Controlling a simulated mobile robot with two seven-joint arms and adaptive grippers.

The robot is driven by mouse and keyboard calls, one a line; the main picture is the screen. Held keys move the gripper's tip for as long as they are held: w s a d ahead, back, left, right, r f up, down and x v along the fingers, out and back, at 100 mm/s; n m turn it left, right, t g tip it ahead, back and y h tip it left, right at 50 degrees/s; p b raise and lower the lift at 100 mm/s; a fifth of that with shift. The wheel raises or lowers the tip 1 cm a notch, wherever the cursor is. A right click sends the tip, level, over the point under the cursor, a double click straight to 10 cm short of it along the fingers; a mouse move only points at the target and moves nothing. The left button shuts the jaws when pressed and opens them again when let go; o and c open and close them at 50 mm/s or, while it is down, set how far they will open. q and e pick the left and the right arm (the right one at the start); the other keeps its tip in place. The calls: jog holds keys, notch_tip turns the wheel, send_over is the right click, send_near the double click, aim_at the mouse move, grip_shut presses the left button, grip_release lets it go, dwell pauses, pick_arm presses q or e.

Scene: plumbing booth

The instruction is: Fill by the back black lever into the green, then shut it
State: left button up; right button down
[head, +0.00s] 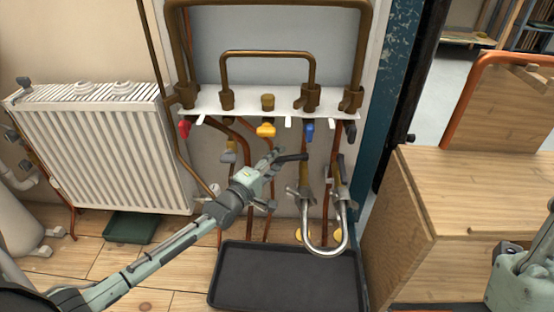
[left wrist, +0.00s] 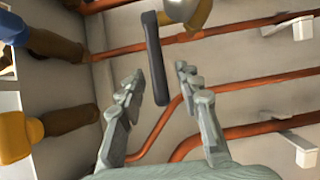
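My left gripper (head: 274,159) is at this lever's free end. In the left wrist view, its two fingers (left wrist: 160,85) are apart, with the black lever (left wrist: 154,58) between them and gaps on both sides. A dark green container (head: 130,227) stands on the floor below the radiator. My right gripper is not in view; only part of my right arm shows at the lower right.
Red (head: 184,128), yellow (head: 265,130) and blue (head: 309,131) handles hang below the plate. A black tray (head: 225,275) lies on the floor under the pipes. A wooden cabinet (head: 470,195) stands right, a white radiator (head: 105,150) left. Copper pipes run close around my left gripper.

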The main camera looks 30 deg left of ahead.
pick_arm(q)
jog(key=s+a, duration=0.1)
jog(key=s, duration=1.1)
jog(key=shift+a, duration=0.4)
jog(key=shift+w, duration=0.1)
